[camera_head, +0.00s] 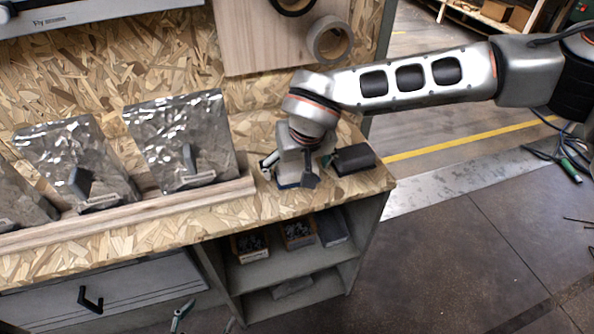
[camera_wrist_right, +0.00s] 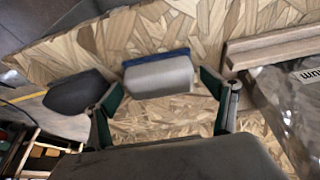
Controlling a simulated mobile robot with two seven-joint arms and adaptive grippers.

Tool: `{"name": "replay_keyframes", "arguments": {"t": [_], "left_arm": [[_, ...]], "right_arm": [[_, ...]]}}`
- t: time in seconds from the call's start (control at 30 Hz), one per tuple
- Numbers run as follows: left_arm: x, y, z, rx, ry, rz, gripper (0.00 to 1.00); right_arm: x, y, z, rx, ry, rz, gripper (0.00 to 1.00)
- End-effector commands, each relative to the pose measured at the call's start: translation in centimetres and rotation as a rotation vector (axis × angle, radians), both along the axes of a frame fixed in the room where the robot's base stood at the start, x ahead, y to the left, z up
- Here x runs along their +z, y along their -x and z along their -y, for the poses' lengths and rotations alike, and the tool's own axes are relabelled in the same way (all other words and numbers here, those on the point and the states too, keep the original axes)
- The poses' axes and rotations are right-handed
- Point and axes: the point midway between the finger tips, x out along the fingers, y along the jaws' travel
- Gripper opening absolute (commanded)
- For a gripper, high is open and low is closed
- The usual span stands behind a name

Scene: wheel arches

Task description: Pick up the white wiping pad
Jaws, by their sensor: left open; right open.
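The white wiping pad (camera_wrist_right: 160,76) shows in the right wrist view as a pale block with a blue layer along its far edge, on the wood-chip board bench top (camera_head: 140,236). My right gripper (camera_wrist_right: 163,88) is open, with one finger on each side of the pad. Gaps show between the fingers and the pad's ends. In the head view my right gripper (camera_head: 291,172) is low over the right end of the bench and hides most of the pad. My left gripper is not in view.
A dark block (camera_head: 353,158) lies just right of my right gripper, near the bench's right edge. It also shows in the wrist view (camera_wrist_right: 76,92). A wooden rail (camera_head: 130,212) with shiny grey panels (camera_head: 180,140) stands to the left. A tape roll (camera_head: 329,40) hangs behind.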

Motion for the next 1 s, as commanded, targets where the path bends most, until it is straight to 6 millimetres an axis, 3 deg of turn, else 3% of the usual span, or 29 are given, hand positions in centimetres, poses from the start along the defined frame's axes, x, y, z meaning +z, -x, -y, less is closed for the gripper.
{"name": "replay_keyframes", "arguments": {"t": [0.23,0.4,0.77,1.0], "left_arm": [[0.5,-0.5,-0.1,0.002,-0.001,0.013,0.68],[0.4,-0.5,-0.1,0.001,-0.001,0.011,0.68],[0.1,-0.3,-0.1,0.001,-0.002,0.005,0.68],[0.6,-0.5,0.0,0.001,0.000,0.011,0.68]], "right_arm": [[0.0,-0.2,-0.1,0.000,-0.001,0.004,0.82],[0.0,-0.1,-0.1,0.000,-0.001,0.003,0.43],[0.1,-0.1,-0.1,0.000,-0.001,0.003,0.43],[2.5,-0.2,-0.1,0.000,-0.001,0.007,0.43]]}}
